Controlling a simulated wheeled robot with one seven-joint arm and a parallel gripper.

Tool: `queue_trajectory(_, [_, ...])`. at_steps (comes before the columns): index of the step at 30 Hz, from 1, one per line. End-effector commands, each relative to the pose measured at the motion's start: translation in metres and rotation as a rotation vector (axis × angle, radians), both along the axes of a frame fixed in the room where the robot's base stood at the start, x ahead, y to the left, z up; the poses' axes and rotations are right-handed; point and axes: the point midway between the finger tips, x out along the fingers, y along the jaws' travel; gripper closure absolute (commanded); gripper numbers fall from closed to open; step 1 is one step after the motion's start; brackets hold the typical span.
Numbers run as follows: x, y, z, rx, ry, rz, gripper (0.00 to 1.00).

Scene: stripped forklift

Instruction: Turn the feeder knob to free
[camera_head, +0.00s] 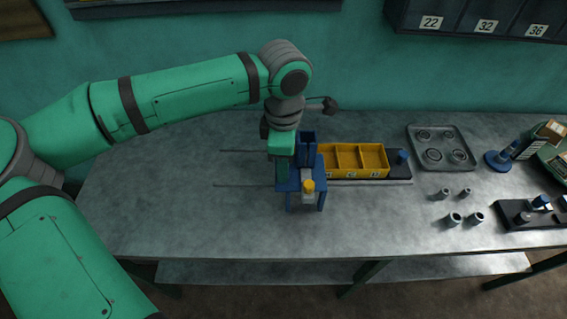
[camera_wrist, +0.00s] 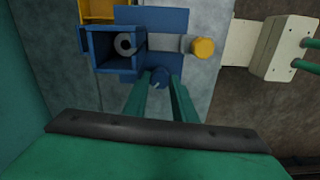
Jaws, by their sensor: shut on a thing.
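The blue feeder (camera_head: 307,150) stands on the grey bench, with a square open-topped hopper (camera_wrist: 95,60). A grey ring (camera_wrist: 125,43) lies inside the hopper. The blue knob (camera_wrist: 160,75) is on the feeder's side, between the green fingertips of my gripper (camera_wrist: 160,84). My gripper is shut on the knob. In the head view my gripper (camera_head: 281,178) is at the feeder's left side and the knob is hidden. A pale cylinder with a yellow cap (camera_wrist: 203,47) sticks out from the feeder's front; the cap also shows in the head view (camera_head: 308,186). Knob markings are not readable.
A yellow bin with three compartments (camera_head: 352,176) sits right of the feeder on a dark rail carriage. Thin rails (camera_head: 240,186) run along the bench. A grey tray of rings (camera_head: 467,147), loose grey sleeves (camera_head: 453,218) and a blue stand (camera_head: 498,160) lie farther right. The bench's left is clear.

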Motion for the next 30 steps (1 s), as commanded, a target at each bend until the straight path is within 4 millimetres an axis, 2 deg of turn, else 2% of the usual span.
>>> queue_trajectory(18, [0.0005, 0.0006, 0.0014, 0.001, -0.004, 0.531, 0.98])
queue_trajectory(30, [0.0003, 0.0003, 0.0013, 0.000, -0.004, 0.687, 0.98])
